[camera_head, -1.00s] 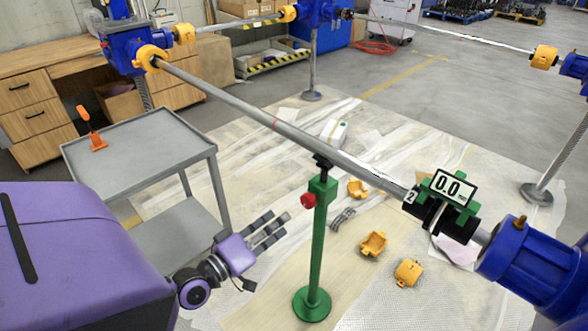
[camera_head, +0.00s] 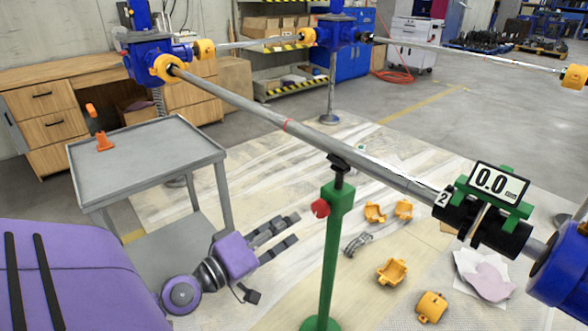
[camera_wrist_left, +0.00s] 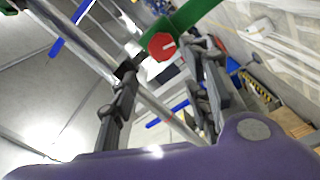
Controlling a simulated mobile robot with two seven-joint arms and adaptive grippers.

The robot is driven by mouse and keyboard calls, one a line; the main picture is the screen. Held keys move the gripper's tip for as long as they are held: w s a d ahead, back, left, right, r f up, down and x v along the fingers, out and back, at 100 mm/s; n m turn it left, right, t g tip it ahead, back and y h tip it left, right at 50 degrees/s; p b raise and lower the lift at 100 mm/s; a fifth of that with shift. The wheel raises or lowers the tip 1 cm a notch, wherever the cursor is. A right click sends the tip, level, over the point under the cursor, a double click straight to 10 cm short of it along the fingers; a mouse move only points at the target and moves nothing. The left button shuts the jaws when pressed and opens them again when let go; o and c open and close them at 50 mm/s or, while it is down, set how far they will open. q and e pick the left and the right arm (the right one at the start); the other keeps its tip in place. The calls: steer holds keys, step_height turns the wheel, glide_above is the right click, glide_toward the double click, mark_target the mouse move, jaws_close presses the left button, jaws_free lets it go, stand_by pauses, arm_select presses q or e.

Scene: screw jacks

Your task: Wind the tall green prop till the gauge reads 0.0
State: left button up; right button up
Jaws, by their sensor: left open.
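The tall green prop (camera_head: 332,250) stands upright on its round foot, its dark head under the long grey shaft (camera_head: 290,128). A red knob (camera_head: 320,208) sits on the left side of its collar; it also shows in the left wrist view (camera_wrist_left: 161,46). The gauge (camera_head: 492,183) on the green clamp over the shaft reads 0.0. My left gripper (camera_head: 293,229) is open and empty, left of the prop and below the knob, apart from both. In the left wrist view its fingers (camera_wrist_left: 160,100) are spread, with the knob beyond them. My right gripper is not in view.
A grey cart (camera_head: 147,155) with an orange tool (camera_head: 103,138) on it stands at left. Yellow clamp halves (camera_head: 391,271) and grey metal pieces (camera_head: 357,243) lie on the floor sheet right of the prop. Blue jacks (camera_head: 155,58) carry the shaft. The floor between gripper and prop is clear.

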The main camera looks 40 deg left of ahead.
mark_target(318, 210)
arm_select(q)
steer(key=shift+m+h, duration=0.3)
steer(key=w+p, duration=0.1)
steer(key=w, duration=0.1)
steer(key=w+p, duration=0.1)
steer(key=w, duration=0.1)
steer(key=w+d+p, duration=0.1)
steer(key=w+p, duration=0.1)
steer(key=shift+w+r, duration=0.15)
steer(key=shift+w, duration=0.15)
steer(key=shift+w+d+f, duration=0.1)
steer(key=shift+w+f, duration=0.1)
steer(key=shift+w, duration=0.45)
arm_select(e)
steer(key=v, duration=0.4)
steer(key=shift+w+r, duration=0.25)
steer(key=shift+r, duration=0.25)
arm_select(q)
steer(key=c, duration=1)
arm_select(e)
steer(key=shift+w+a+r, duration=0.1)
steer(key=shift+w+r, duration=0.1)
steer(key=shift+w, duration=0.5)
